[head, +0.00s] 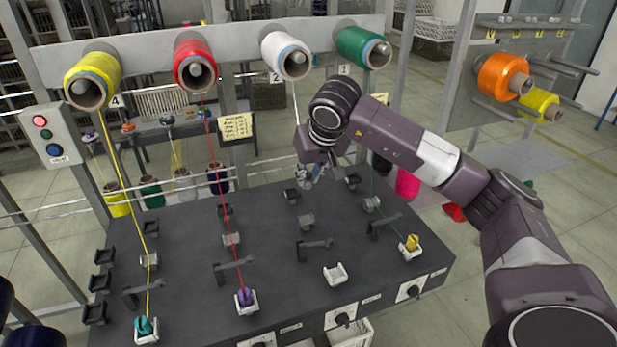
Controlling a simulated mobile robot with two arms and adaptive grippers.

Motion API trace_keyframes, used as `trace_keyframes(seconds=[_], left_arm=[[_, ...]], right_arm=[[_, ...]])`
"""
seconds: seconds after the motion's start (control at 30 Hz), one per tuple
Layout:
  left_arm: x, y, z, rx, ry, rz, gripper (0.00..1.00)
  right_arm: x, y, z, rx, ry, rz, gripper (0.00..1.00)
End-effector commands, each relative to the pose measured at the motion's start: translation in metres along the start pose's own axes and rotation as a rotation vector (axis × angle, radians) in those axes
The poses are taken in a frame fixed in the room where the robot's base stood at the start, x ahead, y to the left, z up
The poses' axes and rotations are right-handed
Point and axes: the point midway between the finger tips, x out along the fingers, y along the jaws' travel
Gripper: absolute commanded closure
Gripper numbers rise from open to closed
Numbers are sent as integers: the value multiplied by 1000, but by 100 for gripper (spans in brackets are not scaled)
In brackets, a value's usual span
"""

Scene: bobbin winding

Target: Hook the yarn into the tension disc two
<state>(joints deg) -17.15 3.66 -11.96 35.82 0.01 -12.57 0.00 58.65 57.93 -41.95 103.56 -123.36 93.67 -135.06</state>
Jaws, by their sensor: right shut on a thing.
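The white yarn spool (287,54) hangs on the rail above the "2" label. Its white yarn (295,104) runs down to my right gripper (316,178), which is over the far part of the dark table. The gripper is shut on the yarn; the fingertips are small and partly hidden by the wrist. In the second lane, a dark fitting (292,195) and a grey fitting (307,221) stand just below and left of the gripper. I cannot tell which is the tension disc. No white yarn shows in either. My left gripper is out of view.
Yellow yarn (127,190), red yarn (222,180) and green yarn (371,180) run down neighbouring lanes. Lane two has a dark lever (316,246) and an empty white holder (335,275).

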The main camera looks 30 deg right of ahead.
Motion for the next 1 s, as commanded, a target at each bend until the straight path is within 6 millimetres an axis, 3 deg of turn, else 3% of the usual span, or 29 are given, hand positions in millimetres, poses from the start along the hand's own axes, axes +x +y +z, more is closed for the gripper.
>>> trace_keyframes(seconds=[0.27, 0.57, 0.63, 1.0], left_arm=[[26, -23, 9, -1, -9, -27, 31], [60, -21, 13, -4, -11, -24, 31], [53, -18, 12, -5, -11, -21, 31], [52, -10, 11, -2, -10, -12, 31]], right_arm=[[30, 1, 16, -5, 0, 1, 100], [67, 0, 36, -4, 0, 0, 100], [59, 0, 32, -3, 2, 0, 100], [59, 1, 33, -3, 1, 0, 100]])
